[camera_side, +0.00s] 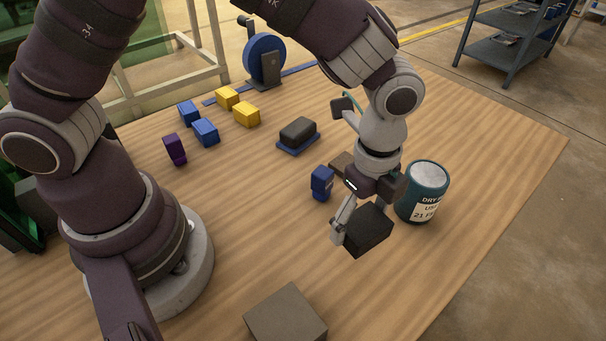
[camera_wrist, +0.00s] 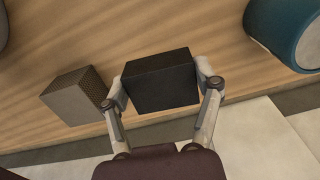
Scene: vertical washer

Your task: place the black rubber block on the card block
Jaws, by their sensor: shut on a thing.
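The black rubber block (camera_side: 368,232) is held in my gripper (camera_side: 362,218), right of centre in the side view. In the wrist view the black block (camera_wrist: 160,82) sits between the two fingers of my gripper (camera_wrist: 163,84), one on each side. It appears to be above the table. A grey-brown block (camera_side: 285,315), which looks like the card block, sits at the front of the table in the side view, apart from the held block. What looks like the same block (camera_wrist: 75,95) lies left of my gripper in the wrist view. Its top is bare.
A teal can (camera_side: 426,192) stands close to the right of my gripper. A dark block on a blue base (camera_side: 298,134), yellow, blue and purple blocks, and a blue wheel (camera_side: 264,58) are farther back.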

